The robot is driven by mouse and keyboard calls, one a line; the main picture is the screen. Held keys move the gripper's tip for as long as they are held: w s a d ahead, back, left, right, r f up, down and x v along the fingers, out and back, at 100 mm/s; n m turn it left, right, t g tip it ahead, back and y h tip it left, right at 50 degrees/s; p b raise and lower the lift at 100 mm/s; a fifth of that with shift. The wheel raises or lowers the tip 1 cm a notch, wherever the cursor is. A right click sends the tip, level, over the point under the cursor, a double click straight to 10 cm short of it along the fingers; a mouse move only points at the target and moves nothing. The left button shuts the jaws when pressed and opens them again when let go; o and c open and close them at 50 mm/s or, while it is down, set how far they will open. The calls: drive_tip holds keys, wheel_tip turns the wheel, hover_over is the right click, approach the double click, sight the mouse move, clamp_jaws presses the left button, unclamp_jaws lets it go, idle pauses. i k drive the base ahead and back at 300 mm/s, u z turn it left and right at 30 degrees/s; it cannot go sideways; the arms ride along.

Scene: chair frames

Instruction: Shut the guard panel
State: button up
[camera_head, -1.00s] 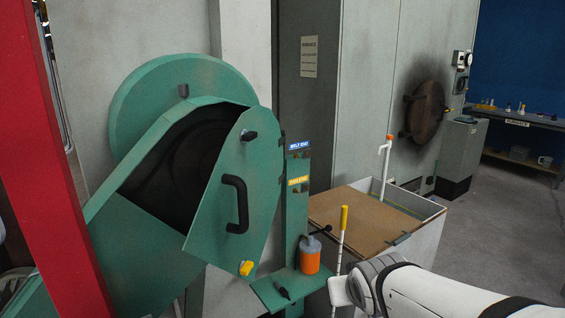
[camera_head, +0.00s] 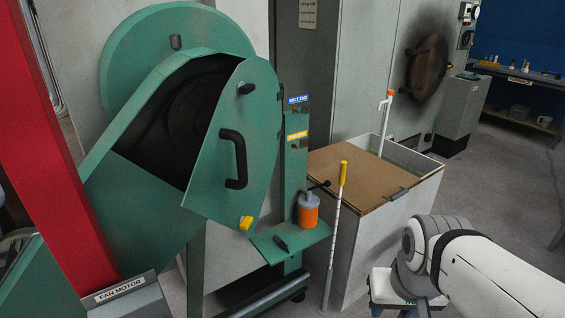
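The guard panel (camera_head: 211,179) is a green plate with a black D-shaped handle (camera_head: 236,158), a dark knob near its top and a yellow latch piece (camera_head: 246,223) at its lower corner. It stands open along the green post at its right. The dark inside of the green belt housing (camera_head: 133,207) shows to its left. My gripper (camera_head: 396,304) is at the lower right, well apart from the panel. Only its white body shows clearly; the fingers are cut off by the bottom edge or hidden.
A red post (camera_head: 57,165) stands close at the left, above a "FAN MOTOR" sign (camera_head: 121,290). A green shelf (camera_head: 290,240) with an orange can (camera_head: 308,212) juts out below the panel. A yellow-topped rod (camera_head: 336,225) and a pale bin (camera_head: 360,240) stand between panel and arm. Floor is clear at right.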

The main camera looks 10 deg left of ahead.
sight(234, 168)
drive_tip(key=z, duration=0.15)
drive_tip(key=k, duration=1.3)
drive_tip(key=u, duration=0.3)
drive_tip(key=i, duration=1)
drive_tip(key=u, duration=0.05)
